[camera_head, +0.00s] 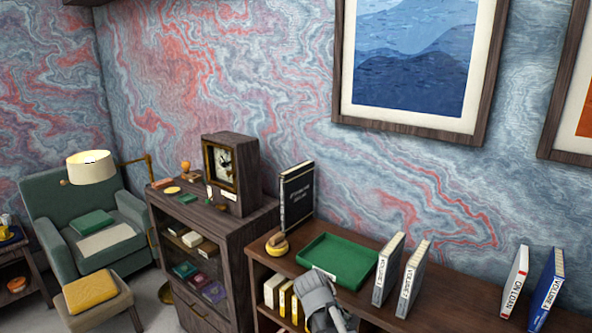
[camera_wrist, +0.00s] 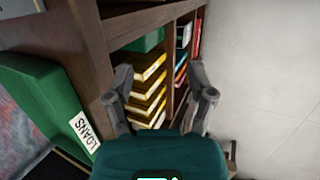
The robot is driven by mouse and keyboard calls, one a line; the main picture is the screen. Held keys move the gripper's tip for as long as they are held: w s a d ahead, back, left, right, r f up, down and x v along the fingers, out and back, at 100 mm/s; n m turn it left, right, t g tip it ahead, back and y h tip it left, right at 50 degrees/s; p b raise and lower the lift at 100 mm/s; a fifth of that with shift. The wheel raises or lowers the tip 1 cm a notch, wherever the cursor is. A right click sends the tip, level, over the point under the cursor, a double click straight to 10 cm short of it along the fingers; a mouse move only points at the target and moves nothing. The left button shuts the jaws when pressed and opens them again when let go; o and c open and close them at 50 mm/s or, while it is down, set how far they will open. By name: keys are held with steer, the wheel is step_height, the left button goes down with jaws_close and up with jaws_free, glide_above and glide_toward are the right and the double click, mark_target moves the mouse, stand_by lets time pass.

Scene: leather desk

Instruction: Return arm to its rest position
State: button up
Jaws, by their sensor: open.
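My gripper (camera_wrist: 160,84) is open and empty in the wrist view. Its two grey fingers are spread apart in front of a shelf compartment with a stack of yellow books (camera_wrist: 150,88). No contact with the books can be made out. In the head view a grey part of my arm or gripper (camera_head: 322,298) shows at the bottom, in front of the low bookcase (camera_head: 428,308) and below the green tray (camera_head: 340,262). The fingertips are hard to make out there. The rest of the arm is out of view.
Two grey-white volumes (camera_head: 400,275) stand right of the tray. An "ON LOAN" book (camera_head: 514,283) and a blue volume (camera_head: 547,292) stand farther right. A black book (camera_head: 297,197) and yellow ornament (camera_head: 277,245) are left. In the wrist view, clear pale floor (camera_wrist: 270,90) lies right.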

steer(key=s+d+f+m+g+y, duration=0.2)
steer(key=s+d+m+y, duration=0.2)
steer(key=s+d+m, duration=0.2)
steer(key=shift+s+f+m+y, duration=0.25)
steer(key=shift+s+m, duration=0.95)
steer(key=shift+m, duration=0.9)
